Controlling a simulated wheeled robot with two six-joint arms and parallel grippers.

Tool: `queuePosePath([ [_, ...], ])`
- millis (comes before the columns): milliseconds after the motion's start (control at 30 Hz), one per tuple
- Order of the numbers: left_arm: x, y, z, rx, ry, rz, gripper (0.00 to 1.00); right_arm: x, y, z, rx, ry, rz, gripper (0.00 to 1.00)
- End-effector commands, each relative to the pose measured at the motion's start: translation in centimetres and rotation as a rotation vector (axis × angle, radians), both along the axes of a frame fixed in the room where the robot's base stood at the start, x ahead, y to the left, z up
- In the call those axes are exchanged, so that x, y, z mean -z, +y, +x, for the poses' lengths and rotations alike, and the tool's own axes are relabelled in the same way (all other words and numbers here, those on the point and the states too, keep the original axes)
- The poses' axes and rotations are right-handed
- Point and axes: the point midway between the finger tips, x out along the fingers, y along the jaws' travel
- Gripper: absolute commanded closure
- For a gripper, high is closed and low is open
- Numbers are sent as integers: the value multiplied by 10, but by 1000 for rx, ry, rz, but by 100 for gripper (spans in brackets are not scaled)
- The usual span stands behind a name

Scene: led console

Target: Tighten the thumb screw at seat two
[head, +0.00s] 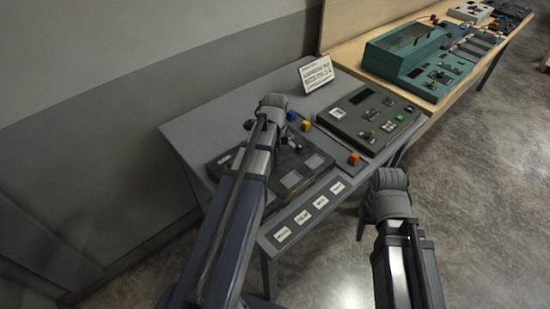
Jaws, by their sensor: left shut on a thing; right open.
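A dark console panel (291,180) with several light rectangular windows lies on the grey table, partly covered by my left arm. My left gripper (272,103) is over the back part of this panel. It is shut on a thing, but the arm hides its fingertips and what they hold. I cannot make out the thumb screw or seat two. My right gripper (388,190) is open in front of the table's right front corner, apart from the table. Its fingers are not clear.
A grey-green control box (370,118) stands at the table's right. A white sign (316,73) stands at the back. Blue, yellow and orange small pieces (354,158) lie between. Labels (302,217) line the front edge. A teal console (415,60) is on a wooden bench.

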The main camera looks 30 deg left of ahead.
Motion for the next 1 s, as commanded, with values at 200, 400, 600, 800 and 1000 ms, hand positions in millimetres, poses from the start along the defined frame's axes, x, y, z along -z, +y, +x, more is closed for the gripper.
queuePosePath([
  [200,-1,2,2,-2,-4,5,100,-1,0,0,0,0,0,38],
  [400,-1,2,1,-2,-3,3,54,-1,0,0,0,0,0,38],
  [600,0,1,1,-1,-1,2,38,0,0,0,0,0,0,38],
  [800,-1,0,0,-1,-1,1,38,-1,0,0,0,0,0,38],
  [1000,-9,0,0,-1,-1,1,38,-9,0,0,0,0,0,38],
])
